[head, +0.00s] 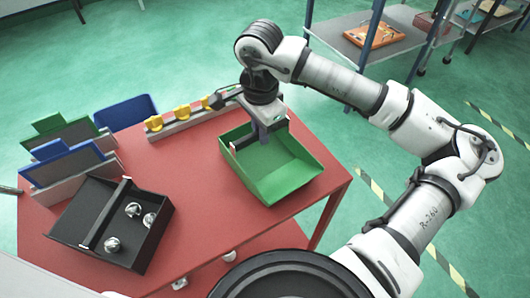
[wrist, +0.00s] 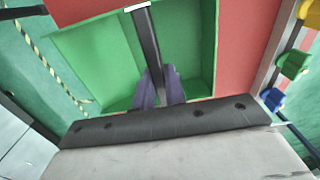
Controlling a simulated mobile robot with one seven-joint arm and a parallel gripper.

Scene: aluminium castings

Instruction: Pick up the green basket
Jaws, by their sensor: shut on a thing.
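The green basket (head: 296,184) is at the right end of the red table in the head view, open side up. It fills the upper middle of the wrist view (wrist: 95,62) and looks empty. A dark bar handle (wrist: 147,40) spans it. My gripper (head: 263,137) points down over the basket's back-left part. In the wrist view its purple fingers (wrist: 160,86) are shut on the handle. The grasped part of the handle is hidden between the fingers. I cannot tell whether the basket's underside touches the table.
On the red table (head: 195,165), a black basket (head: 150,245) holds several silvery castings at the left front. Green and blue upright panels (head: 65,160) stand behind it. A rail with yellow pieces (head: 182,112) runs along the back. A shelf rack (head: 345,45) stands at the upper right.

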